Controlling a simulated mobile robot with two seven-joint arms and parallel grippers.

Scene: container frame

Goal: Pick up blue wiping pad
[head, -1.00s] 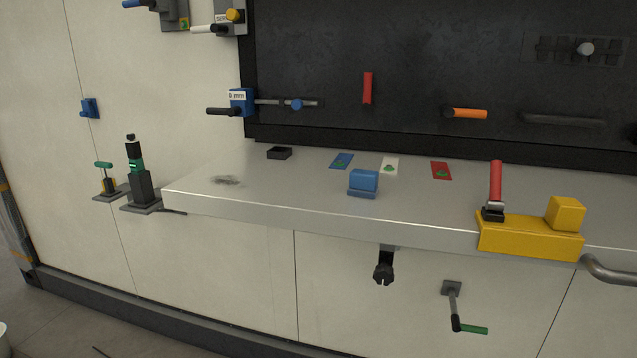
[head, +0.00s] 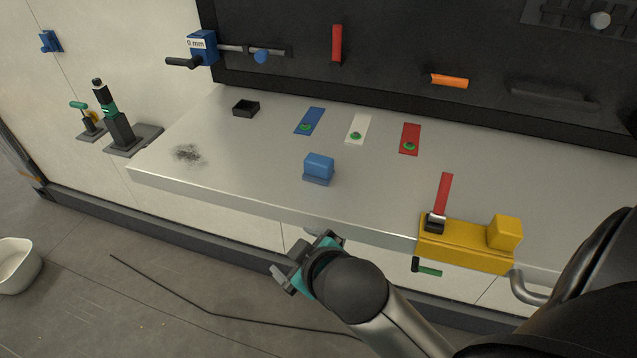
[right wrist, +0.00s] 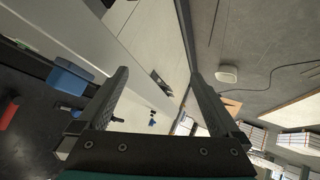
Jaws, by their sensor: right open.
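The blue wiping pad (head: 319,163) is a small blue block with a greyer base. It sits on the metal tabletop (head: 235,190), near its front edge in the head view. My right gripper (head: 304,260) is below and in front of the table edge, apart from the pad. In the right wrist view its two fingers (right wrist: 158,95) are spread wide with nothing between them. A blue block shows at the left of that view; I cannot tell whether it is the pad. My left gripper is not in view.
Blue (head: 310,121), white (head: 358,128) and red (head: 410,138) plates with green buttons lie behind the pad. A yellow block fixture (head: 462,246) with a red lever (head: 443,194) stands at the right front. A dark smudge (head: 188,154) and black tray (head: 246,108) are to the left.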

